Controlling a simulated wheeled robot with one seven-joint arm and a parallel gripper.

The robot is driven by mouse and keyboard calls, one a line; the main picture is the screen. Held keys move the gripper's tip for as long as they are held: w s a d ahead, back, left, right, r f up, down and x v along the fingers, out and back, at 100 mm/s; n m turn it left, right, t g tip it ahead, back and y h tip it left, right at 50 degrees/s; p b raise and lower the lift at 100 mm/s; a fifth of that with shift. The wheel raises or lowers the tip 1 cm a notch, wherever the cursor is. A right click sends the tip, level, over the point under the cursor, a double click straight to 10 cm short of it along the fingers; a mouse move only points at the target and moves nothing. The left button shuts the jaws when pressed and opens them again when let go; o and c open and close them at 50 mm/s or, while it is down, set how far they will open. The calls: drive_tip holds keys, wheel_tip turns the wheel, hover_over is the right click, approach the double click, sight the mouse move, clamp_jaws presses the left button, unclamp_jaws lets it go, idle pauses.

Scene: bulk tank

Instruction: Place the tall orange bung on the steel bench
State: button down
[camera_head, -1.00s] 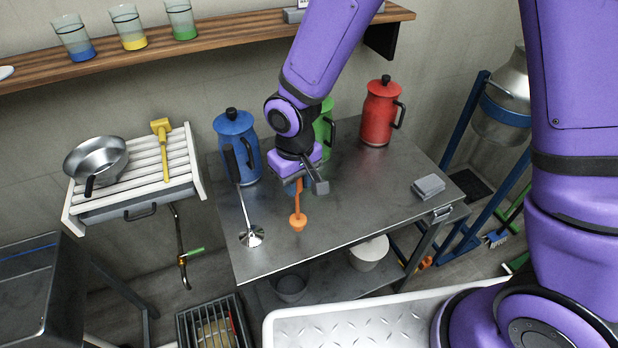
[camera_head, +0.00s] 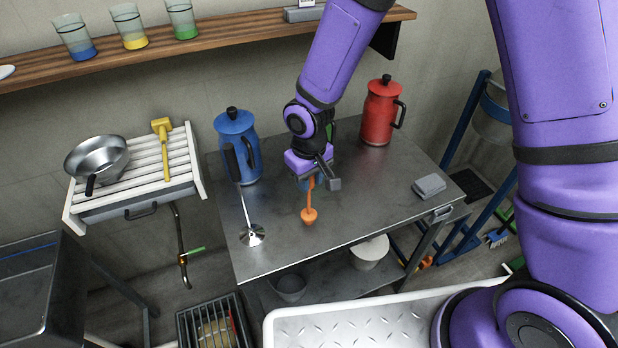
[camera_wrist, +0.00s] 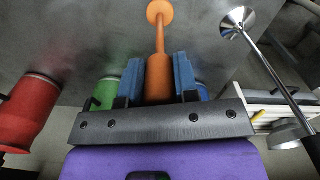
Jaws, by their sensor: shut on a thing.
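The tall orange bung (camera_head: 309,214) hangs roughly upright from my gripper (camera_head: 313,183), its wide end pointing down over the steel bench (camera_head: 360,205). I cannot tell if its lower end touches the bench top. In the wrist view the blue fingers of my gripper (camera_wrist: 159,80) are shut on the thick end of the orange bung (camera_wrist: 159,35), and its thin stem runs out to a round disc.
On the bench stand a blue jug (camera_head: 236,145), a red jug (camera_head: 380,110), a steel ladle-like tool (camera_head: 252,235) and a grey block (camera_head: 429,186). A green jug (camera_wrist: 105,92) is mostly hidden behind my arm. The front middle of the bench is clear.

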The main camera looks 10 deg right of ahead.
drive_tip(key=shift+f, duration=0.15)
drive_tip(key=c, duration=0.9)
unclamp_jaws()
drive_tip(key=shift+o, duration=0.2)
wheel_tip(320, 180, up, 12)
drive_tip(key=shift+r, duration=0.2)
